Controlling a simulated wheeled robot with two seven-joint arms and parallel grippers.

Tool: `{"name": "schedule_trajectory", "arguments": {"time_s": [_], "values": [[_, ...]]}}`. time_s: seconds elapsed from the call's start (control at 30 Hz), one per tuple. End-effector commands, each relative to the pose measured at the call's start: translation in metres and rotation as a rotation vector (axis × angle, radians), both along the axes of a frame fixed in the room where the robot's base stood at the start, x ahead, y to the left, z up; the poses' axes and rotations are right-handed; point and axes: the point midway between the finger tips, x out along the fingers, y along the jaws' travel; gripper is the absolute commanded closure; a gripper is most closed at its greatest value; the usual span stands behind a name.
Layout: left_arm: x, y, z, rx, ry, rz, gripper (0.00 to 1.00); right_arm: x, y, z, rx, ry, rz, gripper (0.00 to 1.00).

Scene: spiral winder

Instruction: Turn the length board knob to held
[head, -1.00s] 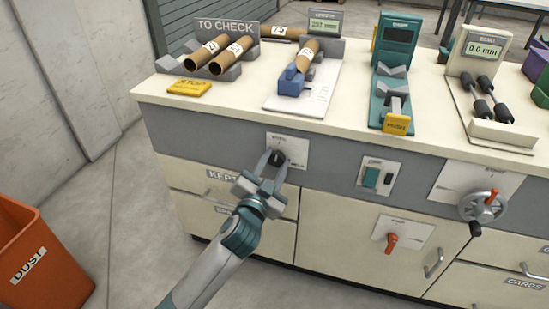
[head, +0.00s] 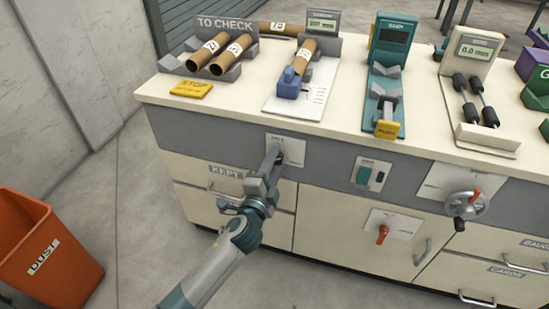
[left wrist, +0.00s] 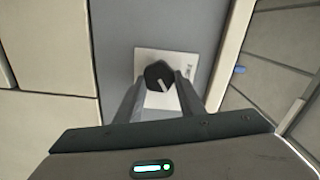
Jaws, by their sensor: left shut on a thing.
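The length board knob is a small black knob (left wrist: 158,75) with a pale pointer line, on a white plate (head: 299,149) on the grey front band of the bench. In the head view my left gripper (head: 277,156) reaches up to the plate and mostly hides the knob. In the left wrist view the two fingers (left wrist: 160,88) sit on either side of the knob, shut on it. The pointer line looks slanted in the wrist view. The plate's lettering is too small to read. My right gripper is in neither view.
On the bench top stand the TO CHECK rack (head: 225,38) with cardboard tubes, the length board (head: 300,95) with a tube, and a teal push stand (head: 384,100). A switch plate (head: 370,175), red handle (head: 382,234) and crank wheel (head: 465,204) lie to the right. An orange dust bin (head: 45,250) stands left.

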Motion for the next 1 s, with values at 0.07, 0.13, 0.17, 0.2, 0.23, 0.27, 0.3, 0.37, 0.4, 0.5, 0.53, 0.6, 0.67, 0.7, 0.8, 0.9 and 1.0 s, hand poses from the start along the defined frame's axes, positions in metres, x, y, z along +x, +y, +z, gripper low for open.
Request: {"name": "schedule_trajectory", "arguments": {"time_s": [0.07, 0.13, 0.17, 0.2, 0.23, 0.27, 0.3, 0.37, 0.4, 0.5, 0.53, 0.6, 0.67, 0.7, 0.8, 0.9, 1.0], "values": [[-0.001, 0.000, 0.000, 0.059, -0.014, 0.000, 0.88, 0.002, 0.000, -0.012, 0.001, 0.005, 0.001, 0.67], [-0.001, 0.000, 0.000, 0.115, -0.032, 0.000, 0.88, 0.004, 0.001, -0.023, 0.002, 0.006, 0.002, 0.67], [-0.001, 0.000, -0.001, 0.140, -0.040, 0.000, 0.88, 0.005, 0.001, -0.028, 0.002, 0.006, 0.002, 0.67], [-0.001, 0.000, -0.001, 0.175, -0.050, 0.000, 0.88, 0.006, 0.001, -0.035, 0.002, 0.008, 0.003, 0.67], [-0.001, 0.000, -0.001, 0.203, -0.059, 0.000, 0.88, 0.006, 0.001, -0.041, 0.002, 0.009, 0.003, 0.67], [-0.001, 0.000, -0.001, 0.229, -0.068, -0.001, 0.88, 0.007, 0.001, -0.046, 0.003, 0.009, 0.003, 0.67], [-0.001, -0.001, -0.002, 0.264, -0.081, -0.001, 0.88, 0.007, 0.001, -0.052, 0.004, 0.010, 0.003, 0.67], [-0.001, -0.001, -0.002, 0.318, -0.099, -0.002, 0.88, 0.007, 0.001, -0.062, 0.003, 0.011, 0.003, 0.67], [-0.001, 0.000, -0.002, 0.356, -0.109, -0.001, 0.88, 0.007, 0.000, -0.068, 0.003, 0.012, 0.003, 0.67], [-0.001, 0.000, -0.003, 0.447, -0.140, -0.001, 0.88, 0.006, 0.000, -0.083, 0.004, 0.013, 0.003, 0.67], [-0.001, 0.000, -0.003, 0.472, -0.148, -0.001, 0.88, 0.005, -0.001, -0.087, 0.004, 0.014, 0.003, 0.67], [-0.001, 0.000, -0.004, 0.537, -0.169, -0.001, 0.88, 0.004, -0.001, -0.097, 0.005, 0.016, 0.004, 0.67], [-0.001, 0.000, -0.004, 0.591, -0.186, -0.001, 0.88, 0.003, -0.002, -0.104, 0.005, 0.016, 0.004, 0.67], [-0.001, 0.000, -0.004, 0.626, -0.199, -0.002, 0.88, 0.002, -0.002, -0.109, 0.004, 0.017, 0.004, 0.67], [-0.001, 0.000, -0.005, 0.716, -0.228, -0.002, 0.88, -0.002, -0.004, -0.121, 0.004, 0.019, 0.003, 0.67], [-0.001, 0.000, -0.006, 0.800, -0.255, -0.003, 0.88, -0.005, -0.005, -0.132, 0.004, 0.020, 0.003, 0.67], [-0.001, 0.001, -0.006, 0.873, -0.280, -0.003, 0.88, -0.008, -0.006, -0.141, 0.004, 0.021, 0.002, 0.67]]}}
